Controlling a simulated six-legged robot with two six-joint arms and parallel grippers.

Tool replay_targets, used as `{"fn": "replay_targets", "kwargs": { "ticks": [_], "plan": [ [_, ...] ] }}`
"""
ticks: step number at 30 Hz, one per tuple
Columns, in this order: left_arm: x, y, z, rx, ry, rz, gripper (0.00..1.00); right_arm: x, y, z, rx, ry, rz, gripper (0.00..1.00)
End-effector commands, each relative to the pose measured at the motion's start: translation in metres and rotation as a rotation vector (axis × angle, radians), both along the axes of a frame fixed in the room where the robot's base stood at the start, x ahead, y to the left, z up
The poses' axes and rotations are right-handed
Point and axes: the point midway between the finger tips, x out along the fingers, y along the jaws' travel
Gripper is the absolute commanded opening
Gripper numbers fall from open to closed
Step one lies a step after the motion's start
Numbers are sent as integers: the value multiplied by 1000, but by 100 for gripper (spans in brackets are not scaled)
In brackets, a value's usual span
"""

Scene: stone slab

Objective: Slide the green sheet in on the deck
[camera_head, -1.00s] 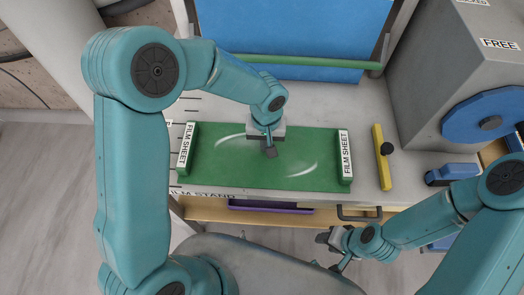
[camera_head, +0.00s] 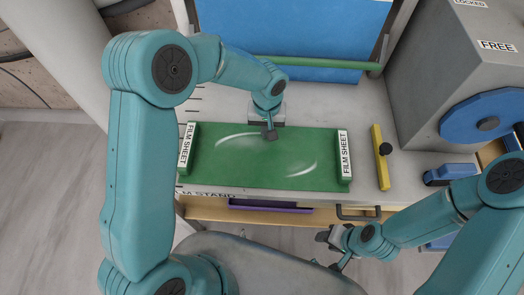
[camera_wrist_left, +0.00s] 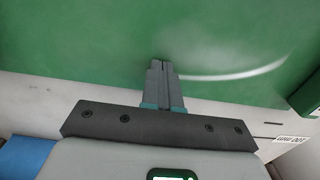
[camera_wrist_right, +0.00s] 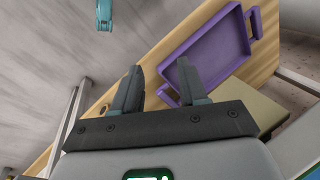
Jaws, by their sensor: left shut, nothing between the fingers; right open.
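A blue panel (camera_head: 285,30) with a green bar (camera_head: 300,62) stands behind the sheet. A yellow bar with a black knob (camera_head: 381,165) lies right of it. A grey machine with a blue wheel (camera_head: 470,115) stands at right. A purple tray (camera_wrist_right: 215,55) sits below the stand's front.

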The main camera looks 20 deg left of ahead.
Motion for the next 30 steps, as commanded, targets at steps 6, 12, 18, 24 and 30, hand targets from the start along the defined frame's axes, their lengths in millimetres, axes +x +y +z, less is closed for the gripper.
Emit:
{"fn": "replay_targets", "kwargs": {
  "ticks": [6,12,18,24,30],
  "plan": [
    [10,3,0,0,-1,1,0,0,0,2,0,0,0,43],
    [18,5,0,1,0,1,0,0,0,4,0,0,0,43],
    [26,7,0,0,-1,0,0,0,0,5,0,0,0,43],
    [28,8,0,0,-1,0,0,0,0,5,0,0,0,43],
    [27,8,0,0,-1,0,0,0,0,5,0,0,0,43]
  ]
}}
